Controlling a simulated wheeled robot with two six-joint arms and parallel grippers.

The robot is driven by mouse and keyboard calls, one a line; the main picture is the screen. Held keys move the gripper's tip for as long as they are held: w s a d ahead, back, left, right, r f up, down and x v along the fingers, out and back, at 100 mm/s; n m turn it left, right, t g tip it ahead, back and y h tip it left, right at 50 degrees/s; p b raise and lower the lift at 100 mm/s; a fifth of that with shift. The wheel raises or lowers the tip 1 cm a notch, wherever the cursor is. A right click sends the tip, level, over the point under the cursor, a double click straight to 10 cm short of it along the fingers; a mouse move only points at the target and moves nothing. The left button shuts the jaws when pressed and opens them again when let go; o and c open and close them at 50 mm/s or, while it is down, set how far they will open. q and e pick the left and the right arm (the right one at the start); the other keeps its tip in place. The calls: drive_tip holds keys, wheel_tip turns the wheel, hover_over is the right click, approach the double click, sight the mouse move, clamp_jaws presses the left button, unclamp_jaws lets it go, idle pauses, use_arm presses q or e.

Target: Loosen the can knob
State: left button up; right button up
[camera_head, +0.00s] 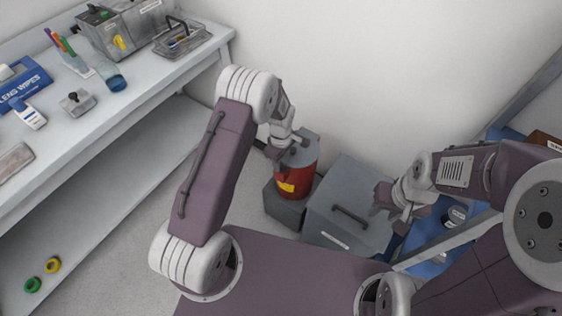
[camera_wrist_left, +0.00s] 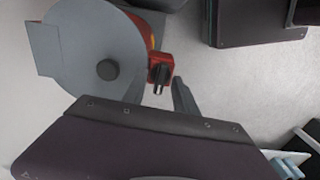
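The red can (camera_head: 301,178) with a yellow label and grey lid stands on a grey block low by the wall. The left wrist view shows its round grey lid (camera_wrist_left: 75,50) with a dark round cap. A small red fitting with a black knob (camera_wrist_left: 159,87) sticks out from the can's side. My left gripper (camera_head: 281,146) is at the can's near upper side. In its wrist view, grey fingers (camera_wrist_left: 160,98) stand apart with the knob in the gap, and I see no clear contact. My right gripper (camera_head: 394,208) is above the grey box's right side; its fingers are too small to judge.
A grey lidded box (camera_head: 345,235) with a dark handle stands right of the can. A blue cart (camera_head: 440,240) is farther right. A white bench (camera_head: 110,110) at left holds wipes, bottles and an instrument. Floor between bench and can is clear.

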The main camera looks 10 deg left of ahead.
use_arm(q)
wheel_tip(320, 180, up, 9)
drive_tip(key=p, duration=0.1)
drive_tip(key=shift+p, duration=0.35)
idle(0.3)
